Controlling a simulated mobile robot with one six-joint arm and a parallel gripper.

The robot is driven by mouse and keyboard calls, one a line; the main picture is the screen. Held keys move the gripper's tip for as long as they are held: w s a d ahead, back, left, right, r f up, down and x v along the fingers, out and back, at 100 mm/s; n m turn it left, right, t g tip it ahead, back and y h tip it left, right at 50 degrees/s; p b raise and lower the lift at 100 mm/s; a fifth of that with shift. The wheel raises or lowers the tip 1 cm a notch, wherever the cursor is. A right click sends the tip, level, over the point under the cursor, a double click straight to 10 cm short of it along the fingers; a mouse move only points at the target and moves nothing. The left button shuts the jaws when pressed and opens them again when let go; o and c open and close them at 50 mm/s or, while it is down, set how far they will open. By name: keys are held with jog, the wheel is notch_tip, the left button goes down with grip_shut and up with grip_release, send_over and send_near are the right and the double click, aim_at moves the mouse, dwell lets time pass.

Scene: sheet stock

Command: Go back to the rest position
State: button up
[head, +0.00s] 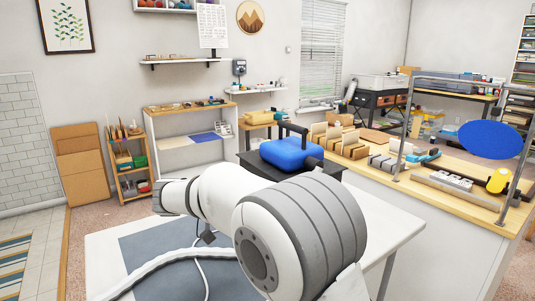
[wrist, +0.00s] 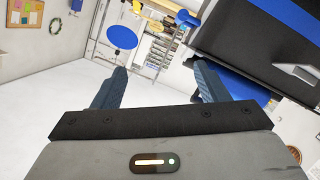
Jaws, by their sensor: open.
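My gripper (wrist: 160,72) shows in the wrist view with its two dark blue-grey fingers spread wide apart. In the head view my white and grey arm reaches across the front, and I cannot make out the fingers there. A blue case (head: 288,153) with a dark handle rests on a black surface just beyond the arm. Whether the arm touches it I cannot tell.
A white table (head: 395,225) with a grey mat (head: 145,250) lies below the arm. A wooden-topped bench (head: 445,170) with wooden blocks and a metal frame stands at the right. A black, blue-striped object (wrist: 265,45) fills the wrist view's upper right, near one finger.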

jog(key=s+d+n+g+y+p, duration=0.5)
jog(key=s+d, duration=0.5)
jog(key=d, duration=0.5)
jog(key=s+d+n+y+p, duration=0.2)
jog(key=s+y+p, duration=0.5)
jog(key=s, duration=0.9)
jog(key=shift+s+f+t+y, duration=0.25)
jog(key=shift+f+t+y, duration=0.15)
jog(key=shift+y, duration=0.5)
